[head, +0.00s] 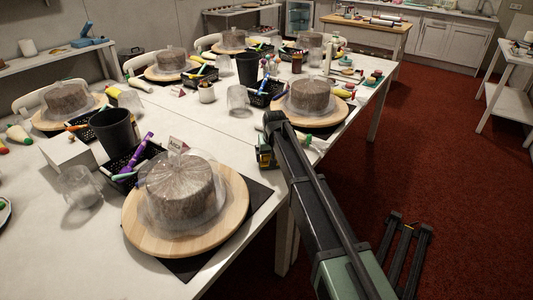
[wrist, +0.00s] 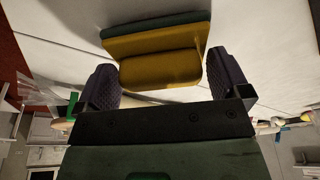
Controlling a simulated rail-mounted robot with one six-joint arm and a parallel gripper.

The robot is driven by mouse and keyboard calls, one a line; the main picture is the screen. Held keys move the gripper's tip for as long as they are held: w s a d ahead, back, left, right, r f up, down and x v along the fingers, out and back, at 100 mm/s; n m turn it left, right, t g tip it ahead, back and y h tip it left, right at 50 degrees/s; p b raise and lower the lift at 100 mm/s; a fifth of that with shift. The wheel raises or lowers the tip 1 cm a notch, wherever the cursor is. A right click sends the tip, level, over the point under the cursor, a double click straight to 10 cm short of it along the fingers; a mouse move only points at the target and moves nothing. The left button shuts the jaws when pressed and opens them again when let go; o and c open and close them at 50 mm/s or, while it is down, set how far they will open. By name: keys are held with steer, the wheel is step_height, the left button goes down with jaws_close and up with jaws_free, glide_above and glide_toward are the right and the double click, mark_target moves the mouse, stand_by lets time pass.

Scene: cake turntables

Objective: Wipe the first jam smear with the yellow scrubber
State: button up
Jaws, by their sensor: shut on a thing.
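The yellow scrubber (wrist: 155,70) with a dark green pad shows in the wrist view between the two dark ribbed fingers of my gripper (wrist: 161,64), which is shut on it. In the head view my gripper (head: 266,152) is at the right edge of the long white table (head: 235,178), between the two nearer cake boards on that side. Only a little of the scrubber shows there. I cannot make out a jam smear in either view; the arm hides part of the table edge. I cannot tell whether the scrubber touches the table.
A domed cake on a wooden turntable (head: 232,226) stands close at the front, on a black mat (head: 258,193). Another turntable (head: 333,116) stands just beyond my gripper. A dark cup (head: 116,138) and a black basket of tools are left.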

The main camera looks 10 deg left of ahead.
steer(key=s+d, duration=0.1)
steer(key=d, duration=0.1)
steer(key=shift+s+d, duration=0.35)
steer(key=shift+d, duration=0.05)
steer(key=p+v, duration=0.2)
steer(key=w+p+v, duration=0.1)
steer(key=p+v, duration=0.4)
steer(key=shift+w+a+r, duration=0.25)
steer(key=shift+w+r, duration=0.1)
